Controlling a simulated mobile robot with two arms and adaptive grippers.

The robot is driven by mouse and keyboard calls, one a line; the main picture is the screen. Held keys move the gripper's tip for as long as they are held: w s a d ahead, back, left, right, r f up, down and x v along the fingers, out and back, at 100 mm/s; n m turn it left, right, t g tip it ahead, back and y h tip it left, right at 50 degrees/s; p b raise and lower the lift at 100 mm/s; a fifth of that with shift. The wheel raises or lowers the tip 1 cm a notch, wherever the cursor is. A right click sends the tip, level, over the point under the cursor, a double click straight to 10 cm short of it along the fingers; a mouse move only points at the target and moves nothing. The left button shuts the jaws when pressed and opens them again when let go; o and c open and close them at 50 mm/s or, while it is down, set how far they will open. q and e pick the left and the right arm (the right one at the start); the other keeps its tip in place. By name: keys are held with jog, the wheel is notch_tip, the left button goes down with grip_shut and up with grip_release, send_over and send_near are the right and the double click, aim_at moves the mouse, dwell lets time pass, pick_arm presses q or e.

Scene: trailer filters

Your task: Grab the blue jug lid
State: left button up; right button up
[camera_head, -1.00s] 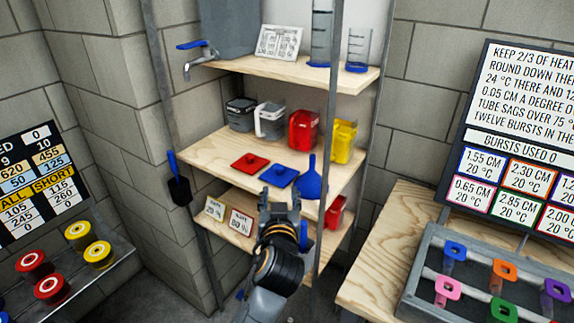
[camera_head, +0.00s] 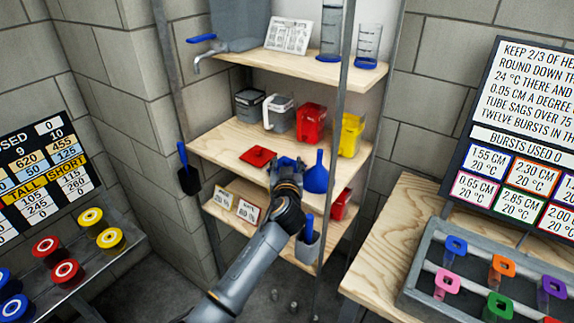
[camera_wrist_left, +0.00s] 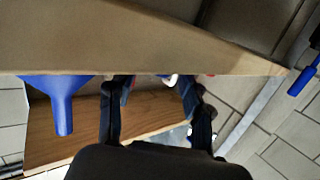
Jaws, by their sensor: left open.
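The blue jug lid (camera_head: 289,160) lies on the middle shelf between the red lid (camera_head: 258,156) and the blue funnel (camera_head: 316,176). My left gripper covers most of it in the head view; only bits of blue show around the fingers. My left gripper (camera_head: 286,170) is at the front edge of this shelf, at the lid. In the left wrist view its two fingers (camera_wrist_left: 157,88) are spread apart, with the shelf edge across their tips. I cannot tell whether the fingers touch the lid. The funnel (camera_wrist_left: 61,103) appears upside down to the left there. My right gripper is out of view.
Behind the lids stand a grey, a white-handled, a red (camera_head: 311,122) and a yellow jug (camera_head: 350,134). A metal shelf post (camera_head: 345,100) rises right of the funnel. A black scoop (camera_head: 188,180) hangs at the left post. Cards (camera_head: 236,204) stand on the lower shelf (camera_head: 270,232).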

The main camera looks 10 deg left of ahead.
pick_arm(q)
jog(key=shift+w, duration=0.1)
grip_shut()
jog(key=shift+r, duration=0.1)
dwell(0.3)
